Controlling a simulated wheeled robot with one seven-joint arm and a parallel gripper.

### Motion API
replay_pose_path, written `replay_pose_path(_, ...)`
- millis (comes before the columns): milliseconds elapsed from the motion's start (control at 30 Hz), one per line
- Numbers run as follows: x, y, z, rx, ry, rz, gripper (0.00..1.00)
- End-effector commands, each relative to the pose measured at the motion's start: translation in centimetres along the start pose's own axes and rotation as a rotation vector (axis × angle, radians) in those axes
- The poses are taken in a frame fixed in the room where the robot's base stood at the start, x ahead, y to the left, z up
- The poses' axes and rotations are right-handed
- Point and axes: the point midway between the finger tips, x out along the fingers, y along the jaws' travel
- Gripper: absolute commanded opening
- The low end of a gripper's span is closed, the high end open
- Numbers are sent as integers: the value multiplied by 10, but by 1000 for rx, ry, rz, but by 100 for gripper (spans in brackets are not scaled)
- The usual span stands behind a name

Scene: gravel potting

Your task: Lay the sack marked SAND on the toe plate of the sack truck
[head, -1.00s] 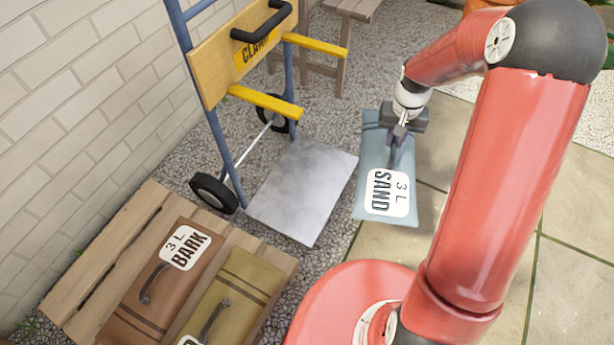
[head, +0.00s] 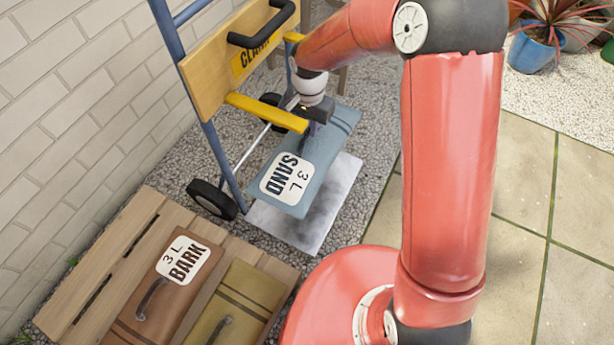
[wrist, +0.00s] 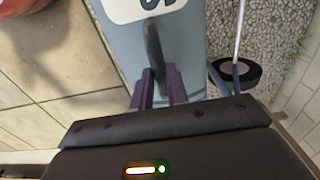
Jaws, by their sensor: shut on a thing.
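The blue-grey sack marked SAND (head: 318,187) hangs level in the air over the toe plate (head: 338,205) of the sack truck (head: 218,70). A dark shadow shows on the pale plate below it, and the sack hides much of the plate. My gripper (head: 312,128) is shut on the sack's dark handle. The wrist view shows the fingers (wrist: 158,88) on either side of the handle, with the sack (wrist: 185,65) below. The sack's far end lies close to the truck's yellow arms (head: 266,112); I cannot tell the gap.
A wooden pallet (head: 75,290) at the lower left bears a brown BARK sack (head: 150,312) and an olive sack (head: 245,290). A brick wall (head: 75,90) runs along the left. Truck wheels (head: 212,200) flank the plate's back. Paving on the right is clear, with potted plants (head: 540,50) beyond.

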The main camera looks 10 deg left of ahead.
Motion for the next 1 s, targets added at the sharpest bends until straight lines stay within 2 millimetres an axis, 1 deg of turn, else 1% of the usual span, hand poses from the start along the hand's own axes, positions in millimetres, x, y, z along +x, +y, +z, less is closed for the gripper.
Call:
replay_pose_path(67, 3, -3, 1, 4, 4, -3, 0)
replay_pose_path(167, 18, -3, 2, 6, 2, -2, 0)
replay_pose_path(700, 123, -4, 2, 4, 2, -3, 0)
replay_pose_path(833, 141, -3, 1, 3, 2, -3, 0)
replay_pose_path(1000, 152, -4, 1, 5, 4, -4, 0)
